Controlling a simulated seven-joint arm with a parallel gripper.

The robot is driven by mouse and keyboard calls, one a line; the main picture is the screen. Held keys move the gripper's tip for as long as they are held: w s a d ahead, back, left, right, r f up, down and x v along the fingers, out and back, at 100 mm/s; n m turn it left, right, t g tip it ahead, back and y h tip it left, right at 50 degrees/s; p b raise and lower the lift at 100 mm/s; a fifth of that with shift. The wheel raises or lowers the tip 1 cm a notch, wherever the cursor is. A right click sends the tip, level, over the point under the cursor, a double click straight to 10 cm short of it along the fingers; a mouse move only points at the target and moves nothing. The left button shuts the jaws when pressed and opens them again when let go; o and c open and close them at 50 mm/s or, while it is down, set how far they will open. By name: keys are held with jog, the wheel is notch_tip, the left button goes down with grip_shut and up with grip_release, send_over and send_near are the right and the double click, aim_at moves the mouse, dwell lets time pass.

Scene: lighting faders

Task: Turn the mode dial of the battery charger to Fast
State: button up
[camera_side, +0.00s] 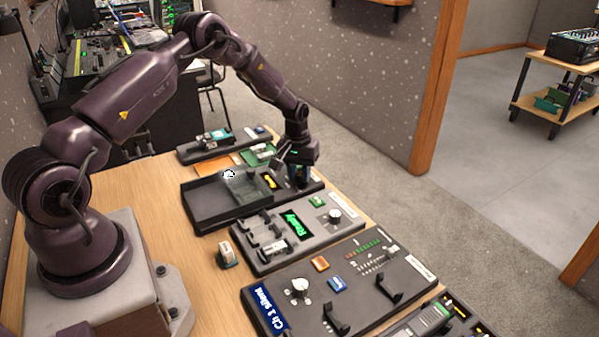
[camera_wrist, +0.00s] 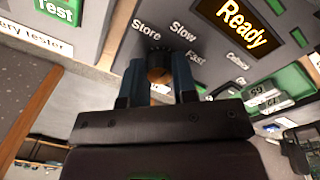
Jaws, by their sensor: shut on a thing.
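The battery charger (camera_wrist: 165,14) is a dark grey panel with an orange "Ready" display (camera_wrist: 240,22). Its mode dial (camera_wrist: 159,74) is a small round knob with a brownish face, beside the printed words Store (camera_wrist: 146,29), Slow (camera_wrist: 184,31) and Fast (camera_wrist: 196,57). My gripper (camera_wrist: 159,72) is shut on the dial, one blue finger on either side. The fingers hide part of the dial, and I cannot tell which word it points at. In the side view my gripper (camera_side: 300,176) reaches down at the far end of the table and hides the dial.
A tester panel with a green Test button (camera_wrist: 62,10) adjoins the charger. In the side view a dark open tray (camera_side: 200,207) lies left of my gripper. A panel with a green "Ready" display (camera_side: 291,222) and a white knob (camera_side: 334,215) stands nearer. Bare wood lies to the left.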

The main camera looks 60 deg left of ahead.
jog(key=m, duration=0.5)
jog(key=shift+m, duration=0.3)
jog(key=m, duration=0.5)
jog(key=shift+a+g, duration=0.1)
jog(key=shift+g, duration=0.2)
jog(key=shift+m, duration=0.4)
jog(key=o, duration=0.9)
jog(key=shift+o, duration=0.2)
notch_tip(320, 180, up, 13)
jog(key=shift+w+a, duration=0.15)
jog(key=shift+a, duration=0.2)
